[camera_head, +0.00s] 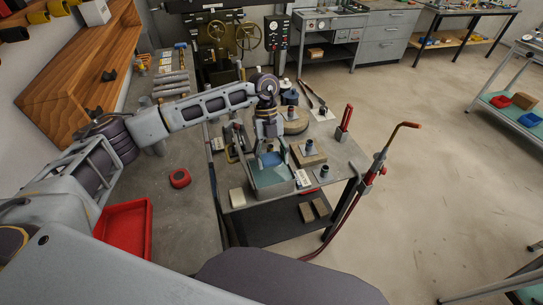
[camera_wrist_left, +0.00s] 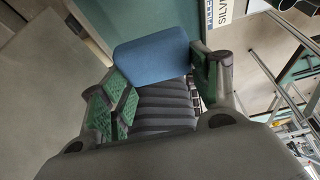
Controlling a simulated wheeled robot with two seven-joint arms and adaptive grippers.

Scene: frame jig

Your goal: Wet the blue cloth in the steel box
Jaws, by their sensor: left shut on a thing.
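The steel box (camera_head: 276,193) stands on the small work table in the head view, with blue-green liquid or a coloured bottom showing inside. My left gripper (camera_head: 269,146) reaches down over the box. It is shut on the blue cloth (camera_head: 270,158), which shows as a small blue patch below the fingers, over or inside the box. In the left wrist view the blue cloth (camera_wrist_left: 152,57) sticks out flat between the green-padded fingers of the left gripper (camera_wrist_left: 160,88). I cannot tell whether the cloth touches the liquid. My right gripper is in neither view.
A pale block (camera_head: 237,198) stands just left of the box. A wooden block with a dark fitting (camera_head: 308,155) is at its right. A red tray (camera_head: 125,230) and a red ring (camera_head: 180,178) lie on the left bench. A red-handled torch stand (camera_head: 375,170) rises at the right.

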